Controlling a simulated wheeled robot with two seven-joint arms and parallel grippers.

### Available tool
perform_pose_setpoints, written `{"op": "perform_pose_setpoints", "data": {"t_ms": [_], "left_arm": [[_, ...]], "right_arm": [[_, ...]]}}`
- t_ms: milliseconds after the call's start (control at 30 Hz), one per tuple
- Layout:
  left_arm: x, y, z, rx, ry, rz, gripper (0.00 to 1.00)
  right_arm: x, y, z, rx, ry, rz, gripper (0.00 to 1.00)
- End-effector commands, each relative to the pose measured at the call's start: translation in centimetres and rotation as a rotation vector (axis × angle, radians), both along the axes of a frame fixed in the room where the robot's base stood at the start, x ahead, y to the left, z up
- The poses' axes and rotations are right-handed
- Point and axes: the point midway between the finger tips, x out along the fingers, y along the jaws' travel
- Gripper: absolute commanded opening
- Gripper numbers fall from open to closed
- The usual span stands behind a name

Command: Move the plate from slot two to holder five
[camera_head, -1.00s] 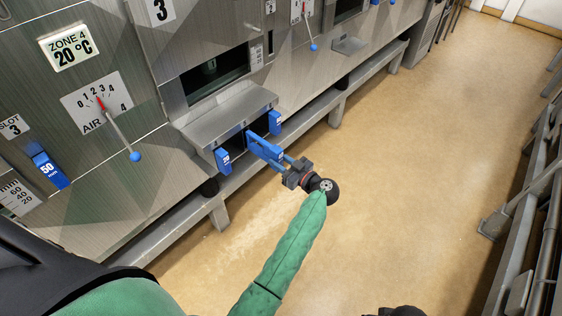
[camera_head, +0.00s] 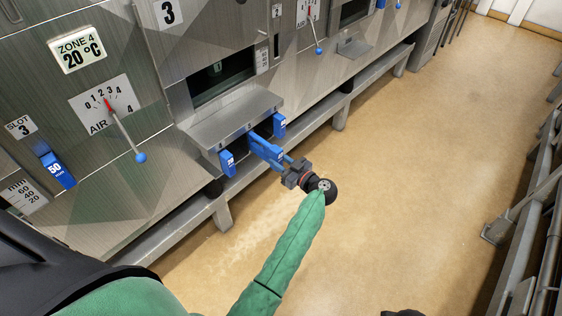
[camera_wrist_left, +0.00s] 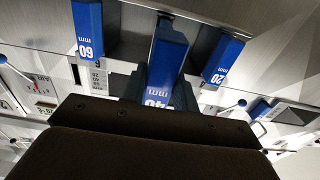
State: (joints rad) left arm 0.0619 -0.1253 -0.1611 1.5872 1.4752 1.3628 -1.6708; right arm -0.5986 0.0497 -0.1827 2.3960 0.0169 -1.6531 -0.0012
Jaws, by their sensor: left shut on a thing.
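My left gripper (camera_head: 283,163) is shut on the outer end of a blue plate (camera_head: 264,147), at the front of the cabinet. The plate reaches in under the metal ledge, between two other blue plates; its inner end is hidden. In the left wrist view the held plate (camera_wrist_left: 168,58) shows "40 mm", partly covered by the dark gripper body. A "60 mm" plate (camera_wrist_left: 88,28) is on its left there and a "20 mm" plate (camera_wrist_left: 222,60) on its right. I cannot read slot two or holder five labels.
A sloping metal ledge (camera_head: 232,117) lies above the plates, below a dark window. A "50 mm" blue plate (camera_head: 57,170) is by the SLOT 3 label (camera_head: 20,127). An air lever (camera_head: 127,137) sticks out nearby. The floor (camera_head: 400,180) is open; metal rails stand at the right.

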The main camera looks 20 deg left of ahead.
Motion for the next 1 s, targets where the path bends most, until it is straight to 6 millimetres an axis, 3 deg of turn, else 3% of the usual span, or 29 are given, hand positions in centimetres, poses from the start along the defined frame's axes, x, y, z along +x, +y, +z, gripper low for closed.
{"op": "perform_pose_setpoints", "data": {"t_ms": [1000], "left_arm": [[0.8,2.0,0.1,0.001,-0.001,0.001,0.0]], "right_arm": [[0.0,0.0,0.8,0.0,0.0,0.0,0.36]]}}
